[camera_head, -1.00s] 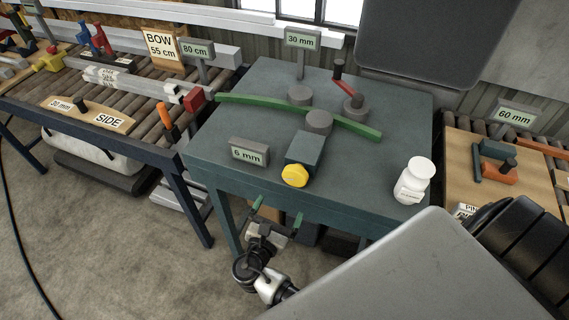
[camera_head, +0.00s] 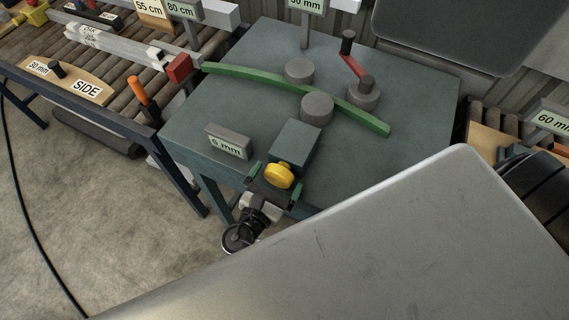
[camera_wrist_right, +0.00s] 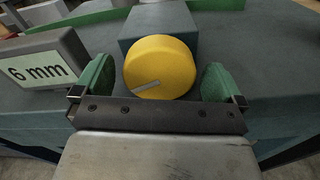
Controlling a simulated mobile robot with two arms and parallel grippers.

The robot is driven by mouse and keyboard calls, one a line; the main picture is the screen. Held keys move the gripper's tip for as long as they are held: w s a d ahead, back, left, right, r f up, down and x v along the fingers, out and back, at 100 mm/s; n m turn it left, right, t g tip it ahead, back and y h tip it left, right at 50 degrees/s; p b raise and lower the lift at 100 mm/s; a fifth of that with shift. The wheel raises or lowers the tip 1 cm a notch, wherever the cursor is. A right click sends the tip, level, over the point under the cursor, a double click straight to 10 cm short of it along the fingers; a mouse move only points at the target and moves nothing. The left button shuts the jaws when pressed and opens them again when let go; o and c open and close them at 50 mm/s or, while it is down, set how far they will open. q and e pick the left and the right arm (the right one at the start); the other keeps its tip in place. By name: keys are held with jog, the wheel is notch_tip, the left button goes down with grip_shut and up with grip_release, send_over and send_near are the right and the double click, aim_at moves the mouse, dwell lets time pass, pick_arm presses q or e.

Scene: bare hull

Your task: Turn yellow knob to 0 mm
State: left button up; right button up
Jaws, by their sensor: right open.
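The yellow knob (camera_head: 279,175) sits on the front of a dark teal block (camera_head: 296,143) at the table's near edge. In the right wrist view the knob (camera_wrist_right: 160,67) shows a grey pointer mark, slanting slightly up to the right on its lower left face. A sign (camera_head: 228,142) left of it reads 6 mm; it also shows in the wrist view (camera_wrist_right: 41,70). My right gripper (camera_head: 273,185) is open, with one green finger on each side of the knob. In the wrist view gaps show between the fingers (camera_wrist_right: 158,82) and the knob. My left gripper is not in view.
The teal table (camera_head: 220,100) carries a green curved strip (camera_head: 240,76), grey rollers (camera_head: 317,106) and a red crank (camera_head: 352,66). A roller conveyor (camera_head: 120,85) stands left. A large grey panel, probably part of my body, covers the lower right.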

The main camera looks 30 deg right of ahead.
jog(key=shift+s+a+r, duration=0.1)
jog(key=shift+c, duration=0.5)
jog(key=c, duration=0.8)
jog(key=n+p, duration=0.1)
jog(key=p, duration=0.1)
jog(key=n+p, duration=0.1)
jog(key=p, duration=0.1)
jog(key=shift+r+n, duration=0.35)
jog(key=shift+n, duration=0.05)
jog(key=shift+f+n+p, duration=0.1)
jog(key=shift+n+p, duration=0.3)
jog(key=shift+p, duration=0.2)
jog(key=shift+f+n, duration=0.25)
jog(key=shift+n, duration=0.05)
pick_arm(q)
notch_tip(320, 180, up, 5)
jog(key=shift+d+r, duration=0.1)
